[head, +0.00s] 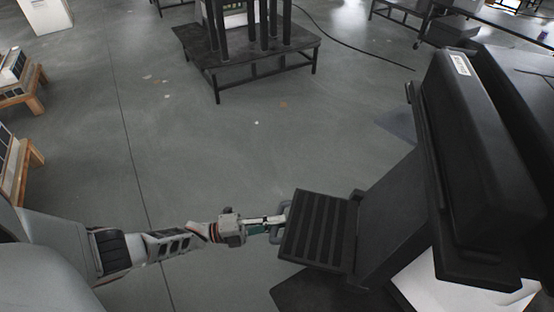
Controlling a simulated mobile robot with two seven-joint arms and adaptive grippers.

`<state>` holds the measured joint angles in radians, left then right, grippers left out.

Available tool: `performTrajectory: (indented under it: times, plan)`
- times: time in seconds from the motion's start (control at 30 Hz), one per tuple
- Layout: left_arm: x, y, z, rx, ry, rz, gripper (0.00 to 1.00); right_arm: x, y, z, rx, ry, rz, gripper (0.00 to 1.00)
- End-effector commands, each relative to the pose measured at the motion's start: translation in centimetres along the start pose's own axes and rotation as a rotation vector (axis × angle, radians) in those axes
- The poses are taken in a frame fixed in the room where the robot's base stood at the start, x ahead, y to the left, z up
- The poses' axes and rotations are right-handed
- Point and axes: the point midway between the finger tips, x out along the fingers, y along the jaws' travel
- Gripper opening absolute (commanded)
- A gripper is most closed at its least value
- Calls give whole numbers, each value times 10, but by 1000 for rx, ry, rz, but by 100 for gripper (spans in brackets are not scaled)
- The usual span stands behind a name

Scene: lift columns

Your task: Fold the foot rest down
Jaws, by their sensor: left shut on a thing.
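The foot rest (318,232) is a black plate with raised ribs, low on the left side of a large black seat-like unit (465,150). Its ribbed face shows to the camera and it looks tilted. My left gripper (282,221) reaches in from the left and is shut on the foot rest's left edge. The exact contact of the fingertips is small and partly hidden by the plate. My right gripper is not in view.
A black column (394,215) joins the foot rest area to the unit. A dark metal platform (250,62) stands at the back. Wooden stands (30,97) are at the far left. A cable (350,45) lies on the floor. The middle floor is clear.

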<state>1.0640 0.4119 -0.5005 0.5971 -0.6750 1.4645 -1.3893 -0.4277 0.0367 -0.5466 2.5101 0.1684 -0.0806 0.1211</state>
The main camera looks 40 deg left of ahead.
Motion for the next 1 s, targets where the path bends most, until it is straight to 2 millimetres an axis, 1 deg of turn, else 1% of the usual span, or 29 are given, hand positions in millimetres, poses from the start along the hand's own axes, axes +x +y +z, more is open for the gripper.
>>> performTrajectory:
  times: [0.27, 0.3, 0.57, 0.67, 0.77, 0.87, 1.0]
  plan:
    - [0, -2, 2, 3, -2, -2, 0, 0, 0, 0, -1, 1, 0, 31]
    - [0, -2, 2, 3, -2, -3, 22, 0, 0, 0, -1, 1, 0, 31]
    - [1, -2, 2, 2, -2, -4, 22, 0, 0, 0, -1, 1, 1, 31]
    - [-2, -2, 2, 1, -2, -4, 22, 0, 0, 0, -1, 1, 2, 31]
    - [-13, -1, 2, 0, -2, -2, 22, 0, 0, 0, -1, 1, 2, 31]
    - [-30, -1, 2, 0, -2, 1, 22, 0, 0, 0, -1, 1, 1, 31]
    - [-60, 0, 1, 0, -2, 3, 22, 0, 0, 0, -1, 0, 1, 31]
